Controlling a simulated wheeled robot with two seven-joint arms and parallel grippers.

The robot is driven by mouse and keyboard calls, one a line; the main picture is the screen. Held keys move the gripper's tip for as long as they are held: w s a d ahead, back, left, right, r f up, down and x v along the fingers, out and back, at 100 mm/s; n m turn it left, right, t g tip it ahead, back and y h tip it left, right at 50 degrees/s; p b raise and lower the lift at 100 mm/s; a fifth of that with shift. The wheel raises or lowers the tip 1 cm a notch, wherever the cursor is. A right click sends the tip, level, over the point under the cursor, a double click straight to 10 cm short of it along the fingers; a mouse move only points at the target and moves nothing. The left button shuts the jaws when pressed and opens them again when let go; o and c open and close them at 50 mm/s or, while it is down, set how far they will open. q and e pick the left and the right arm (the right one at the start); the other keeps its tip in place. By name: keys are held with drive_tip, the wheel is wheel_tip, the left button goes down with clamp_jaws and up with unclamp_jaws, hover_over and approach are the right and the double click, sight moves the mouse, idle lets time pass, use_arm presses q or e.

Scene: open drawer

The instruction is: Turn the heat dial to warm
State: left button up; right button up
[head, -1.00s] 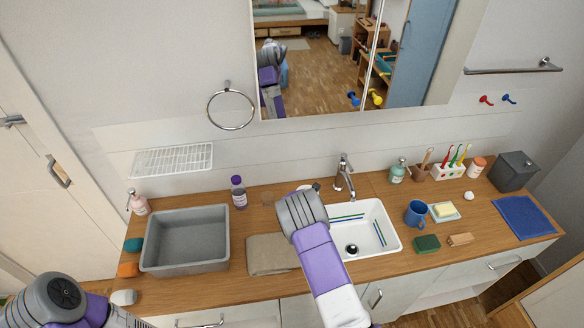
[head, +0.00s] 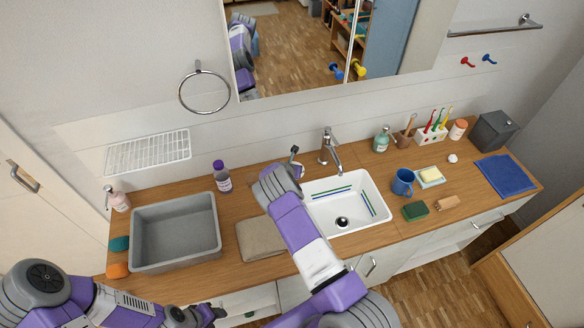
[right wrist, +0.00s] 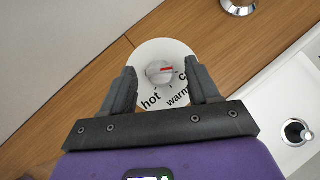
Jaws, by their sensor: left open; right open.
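The heat dial shows in the right wrist view as a white disc (right wrist: 150,50) marked "hot", "warm" and a partly hidden word starting with "c". Its round grey knob (right wrist: 160,73) has a red mark pointing right, towards the "c" word. My right gripper (right wrist: 162,80) is open, with one finger on each side of the knob and a gap on both sides. In the head view my right wrist hides most of the dial. My left gripper (head: 205,314) is open and low at the front, left of centre, far from the dial.
The wooden counter (head: 390,165) holds a grey basin (head: 175,235), a folded cloth (head: 258,240), a purple-capped bottle (head: 222,178) and a white sink (head: 350,205). The tap (head: 329,150) stands right of my right gripper. A blue mug (head: 403,182) is farther right.

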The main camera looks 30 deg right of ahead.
drive_tip(key=shift+w+d+f, duration=0.25)
drive_tip(key=shift+w+f, duration=0.05)
drive_tip(key=shift+f, duration=0.05)
drive_tip(key=c, duration=1)
drive_tip(key=m+b, duration=0.1)
drive_tip(key=b, duration=0.2)
drive_tip(key=g+h+b, duration=0.1)
drive_tip(key=b, duration=0.2)
drive_tip(key=shift+w+a+f+m, duration=0.1)
drive_tip(key=shift+f+m, duration=0.1)
drive_tip(key=shift+m, duration=0.2)
drive_tip(key=shift+c, duration=0.2)
drive_tip(key=m+g+b, duration=0.1)
drive_tip(key=m+b, duration=0.1)
drive_tip(key=b, duration=0.2)
drive_tip(key=m+g+h+b, duration=0.1)
drive_tip(key=m+g+b, duration=0.1)
drive_tip(key=b, duration=0.2)
drive_tip(key=shift+w, duration=0.2)
drive_tip(key=shift+r+m+g+h+b, duration=0.15)
drive_tip(key=shift+m+g+h+b, duration=0.25)
drive_tip(key=shift+m+b, duration=0.5)
drive_tip(key=shift+r, duration=0.1)
drive_tip(key=o, duration=1)
drive_tip(key=shift+o, duration=0.2)
